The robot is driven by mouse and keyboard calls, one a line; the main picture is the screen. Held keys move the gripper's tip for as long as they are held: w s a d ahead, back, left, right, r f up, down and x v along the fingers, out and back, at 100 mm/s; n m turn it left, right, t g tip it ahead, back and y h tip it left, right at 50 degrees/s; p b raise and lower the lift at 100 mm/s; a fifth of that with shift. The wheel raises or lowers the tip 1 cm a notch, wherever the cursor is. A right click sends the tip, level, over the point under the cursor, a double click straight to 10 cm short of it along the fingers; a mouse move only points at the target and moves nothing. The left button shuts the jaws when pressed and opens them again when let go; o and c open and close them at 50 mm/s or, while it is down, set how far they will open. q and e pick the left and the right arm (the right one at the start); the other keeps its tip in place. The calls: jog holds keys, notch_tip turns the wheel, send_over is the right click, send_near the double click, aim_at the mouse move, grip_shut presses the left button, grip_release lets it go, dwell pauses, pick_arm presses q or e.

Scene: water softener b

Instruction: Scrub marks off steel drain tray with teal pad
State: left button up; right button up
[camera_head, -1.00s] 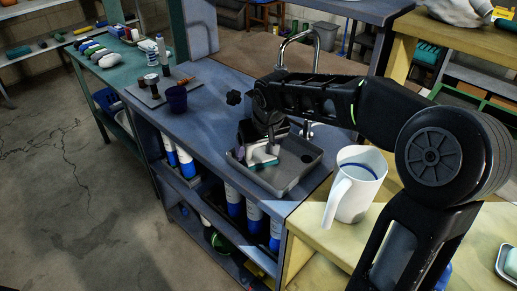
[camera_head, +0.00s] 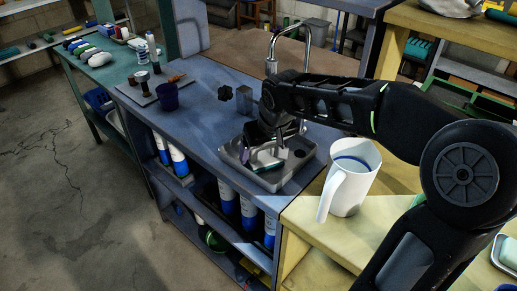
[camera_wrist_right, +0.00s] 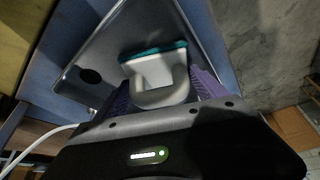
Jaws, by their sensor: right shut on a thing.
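The grey steel drain tray (camera_head: 290,174) lies on the blue bench below the tap, with a dark round drain hole at its right. In the right wrist view the tray (camera_wrist_right: 105,48) also shows its hole. My right gripper (camera_head: 266,158) is over the tray and shut on the teal pad (camera_head: 265,167), which has a white handle. In the right wrist view the purple fingers hold the handle, with the teal edge of the pad (camera_wrist_right: 153,52) facing the tray. I cannot tell whether it touches the tray floor. No marks can be made out. My left gripper is out of view.
A white jug (camera_head: 350,183) stands on the wooden bench, close right of the tray under my right arm. A curved tap (camera_head: 271,50) rises behind the tray. A dark blue cup (camera_head: 167,97) and a board (camera_head: 150,91) with items are at left.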

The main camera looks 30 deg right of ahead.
jog(key=shift+r+p, duration=2.15)
jog(key=shift+r, duration=0.85)
jog(key=shift+r+p, duration=1.1)
jog(key=shift+r, duration=0.45)
jog(key=shift+d+f, duration=0.1)
